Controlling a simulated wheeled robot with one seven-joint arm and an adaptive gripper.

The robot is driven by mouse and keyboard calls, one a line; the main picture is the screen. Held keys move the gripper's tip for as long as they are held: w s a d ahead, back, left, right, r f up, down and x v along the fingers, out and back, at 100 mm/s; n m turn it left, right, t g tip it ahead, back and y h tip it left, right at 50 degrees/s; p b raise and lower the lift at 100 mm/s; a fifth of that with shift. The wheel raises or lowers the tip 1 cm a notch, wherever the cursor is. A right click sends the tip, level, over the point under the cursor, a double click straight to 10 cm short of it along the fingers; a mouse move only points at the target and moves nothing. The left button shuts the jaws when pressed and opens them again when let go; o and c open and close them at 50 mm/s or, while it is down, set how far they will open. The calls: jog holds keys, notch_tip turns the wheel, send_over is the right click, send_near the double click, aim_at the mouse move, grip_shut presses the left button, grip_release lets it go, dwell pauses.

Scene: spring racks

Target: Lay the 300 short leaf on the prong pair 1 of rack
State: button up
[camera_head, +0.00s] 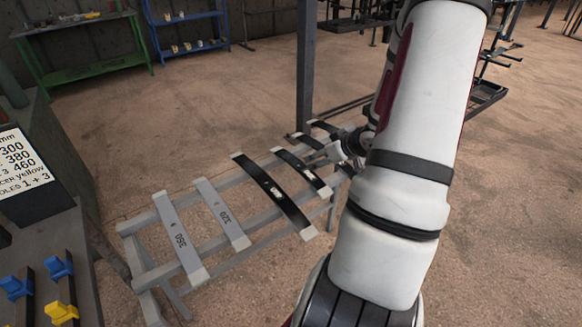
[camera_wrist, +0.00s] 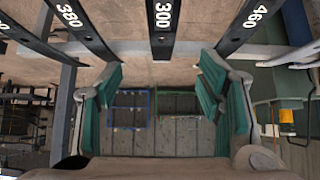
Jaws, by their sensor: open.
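The 300 leaf (camera_wrist: 163,22) is a dark strip with a white number, at the top middle of the wrist view between the 380 leaf (camera_wrist: 82,28) and the 460 leaf (camera_wrist: 244,25). My gripper (camera_wrist: 161,75) is open with green-padded fingers spread and nothing between them. The 300 leaf lies ahead of the gap, apart from the fingers. In the head view my gripper (camera_head: 352,146) is mostly hidden behind my arm, at the far end of the grey stand. Dark leaves lie there; their numbers are unreadable. A dark rack with prongs (camera_head: 487,92) stands at upper right, partly hidden.
The grey stand (camera_head: 131,227) also bears pale 360 (camera_head: 179,236) and 320 (camera_head: 221,213) leaves. A grey post (camera_head: 306,65) rises behind it. A bench with blue clips (camera_head: 60,266) and a sign (camera_head: 22,165) are at left.

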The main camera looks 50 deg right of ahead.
aim_at(300, 166)
jog(key=b+x, duration=0.2)
jog(key=x, duration=0.5)
jog(key=b+x, duration=0.1)
jog(key=x, duration=0.6)
jog(key=shift+s+a+f+b, duration=0.1)
jog(key=shift+a+b, duration=0.1)
jog(key=shift+b, duration=0.15)
grip_shut()
